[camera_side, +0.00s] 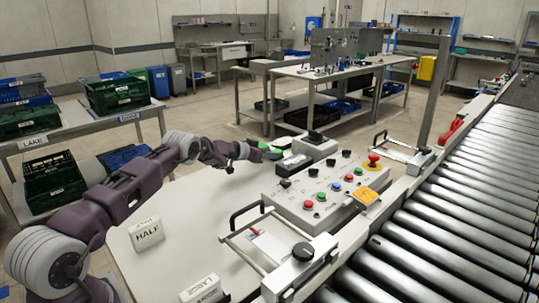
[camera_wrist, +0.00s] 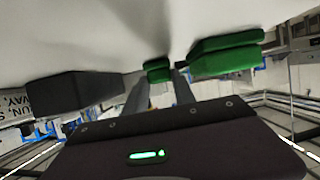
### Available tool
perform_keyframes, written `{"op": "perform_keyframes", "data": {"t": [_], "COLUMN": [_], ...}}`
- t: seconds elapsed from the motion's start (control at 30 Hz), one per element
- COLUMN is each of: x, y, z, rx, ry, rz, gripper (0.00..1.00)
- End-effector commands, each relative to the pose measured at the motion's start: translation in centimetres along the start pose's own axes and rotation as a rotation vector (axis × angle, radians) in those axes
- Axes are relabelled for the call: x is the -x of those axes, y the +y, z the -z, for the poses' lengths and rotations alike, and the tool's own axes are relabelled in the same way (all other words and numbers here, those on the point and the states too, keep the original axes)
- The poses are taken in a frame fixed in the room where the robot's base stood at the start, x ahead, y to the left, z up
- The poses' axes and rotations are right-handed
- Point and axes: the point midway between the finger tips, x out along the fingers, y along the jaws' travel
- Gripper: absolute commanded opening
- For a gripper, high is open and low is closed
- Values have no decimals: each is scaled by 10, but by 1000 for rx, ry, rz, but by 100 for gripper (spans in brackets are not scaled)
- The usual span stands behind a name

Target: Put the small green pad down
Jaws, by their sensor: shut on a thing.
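The small green pad (camera_wrist: 158,70) is between the fingertips of my gripper (camera_wrist: 158,82) in the wrist view. My gripper is shut on it, close to the white table surface; I cannot tell whether the pad touches the table. A larger green block (camera_wrist: 228,52) lies just right of the fingers in the wrist view. In the side view my gripper (camera_side: 254,152) is at the far end of the white table, beside green shapes (camera_side: 270,153) that are too small to tell apart.
A grey control box (camera_side: 325,190) with coloured buttons stands right of my gripper, with a roller conveyor (camera_side: 450,215) beyond. A white HALF sign (camera_side: 147,233) stands on the near table. A dark block (camera_wrist: 75,92) shows left in the wrist view. The table's middle is clear.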

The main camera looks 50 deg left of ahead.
Motion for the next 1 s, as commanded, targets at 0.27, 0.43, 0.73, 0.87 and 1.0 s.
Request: {"op": "perform_keyframes", "data": {"t": [0.27, 0.43, 0.73, 0.87, 1.0], "x": [-1, -2, -1, 4, 21], "y": [0, 0, 0, 0, 0], "z": [-2, -2, -2, 0, 0], "rx": [-1, -1, -1, 0, 2], "ry": [2, 2, 2, 1, -1], "rz": [0, 0, 0, -2, -2], "gripper": [0, 53, 53, 53, 53]}}
